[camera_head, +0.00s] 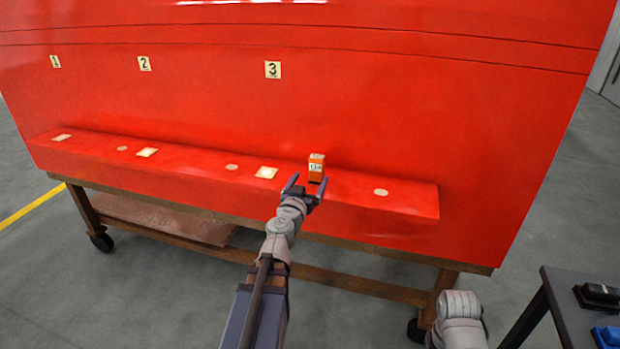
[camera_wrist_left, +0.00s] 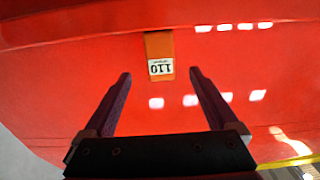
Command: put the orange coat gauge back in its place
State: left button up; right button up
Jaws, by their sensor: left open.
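The orange coat gauge (camera_head: 317,163) is a small orange block with a white label, standing on the ledge of the red nosecone. In the left wrist view the gauge (camera_wrist_left: 159,50) lies ahead of the fingertips, with a label reading 110 upside down. My left gripper (camera_head: 304,187) is open and empty, just in front of the gauge. The gauge is beyond the gap between the fingers (camera_wrist_left: 160,77), apart from both as far as I can tell. My right arm shows only in part at the lower right, and its gripper is out of view.
The red ledge (camera_head: 330,205) carries pale square patches (camera_head: 266,172) and round spots (camera_head: 381,192). Number tags (camera_head: 272,69) are on the red face above. A wooden wheeled stand (camera_head: 340,279) bears the nosecone. A dark table (camera_head: 575,310) with black and blue items stands at lower right.

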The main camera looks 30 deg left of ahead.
aim_at(318, 171)
pick_arm(q)
jog(key=w, duration=0.4)
jog(key=shift+a+f+b, duration=0.15)
jog(key=shift+f+b, duration=0.15)
jog(key=shift+f, duration=0.1)
jog(key=shift+a+r+p+x, duration=0.15)
jog(key=shift+x, duration=1.75)
jog(key=shift+a+r+p+x, duration=0.15)
jog(key=shift+x, duration=1.75)
jog(key=shift+s, duration=0.1)
jog(key=shift+c, duration=0.3)
grip_shut()
